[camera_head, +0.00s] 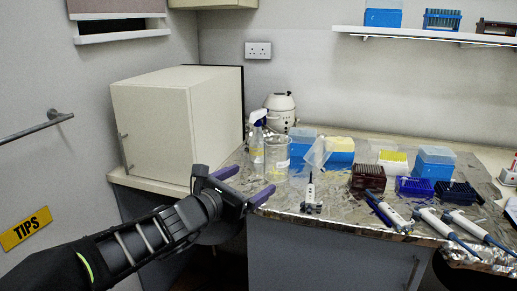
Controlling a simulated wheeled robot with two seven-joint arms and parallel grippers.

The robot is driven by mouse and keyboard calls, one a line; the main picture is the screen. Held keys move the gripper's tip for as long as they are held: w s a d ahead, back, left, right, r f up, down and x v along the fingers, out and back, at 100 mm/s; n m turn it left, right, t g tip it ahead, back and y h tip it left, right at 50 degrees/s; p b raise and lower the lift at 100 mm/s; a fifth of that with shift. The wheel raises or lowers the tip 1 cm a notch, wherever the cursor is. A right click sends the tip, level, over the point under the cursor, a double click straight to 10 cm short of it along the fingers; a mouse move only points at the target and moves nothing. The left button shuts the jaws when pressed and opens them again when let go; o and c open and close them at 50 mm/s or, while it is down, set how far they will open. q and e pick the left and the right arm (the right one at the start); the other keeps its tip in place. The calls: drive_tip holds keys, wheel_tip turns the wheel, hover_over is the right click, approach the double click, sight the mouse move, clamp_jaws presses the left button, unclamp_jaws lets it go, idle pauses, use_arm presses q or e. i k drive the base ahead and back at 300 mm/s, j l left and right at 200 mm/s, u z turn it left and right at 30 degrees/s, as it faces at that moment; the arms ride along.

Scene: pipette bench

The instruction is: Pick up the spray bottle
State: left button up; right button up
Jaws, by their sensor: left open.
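The spray bottle (257,148) is clear with a blue and white trigger head. It stands upright at the left end of the foil-covered bench, just left of a clear beaker (276,160). My left gripper (250,184) is open and empty, at the bench's front left edge, in front of and below the bottle in the picture. Its two purple fingers are apart and point toward the bench. I cannot tell whether a finger touches the bench edge. My right gripper is not in view.
A cream cabinet (165,125) stands left of the bottle. A white rounded device (281,113) is behind it. Tip boxes (340,150), racks (368,178) and several pipettes (391,214) crowd the bench to the right. A pipette on a stand (311,193) is near the front edge.

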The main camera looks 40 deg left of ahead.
sight(256, 145)
drive_tip(key=i+j, duration=0.75)
drive_tip(key=j, duration=0.25)
drive_tip(key=i+j, duration=0.4)
drive_tip(key=j, duration=0.05)
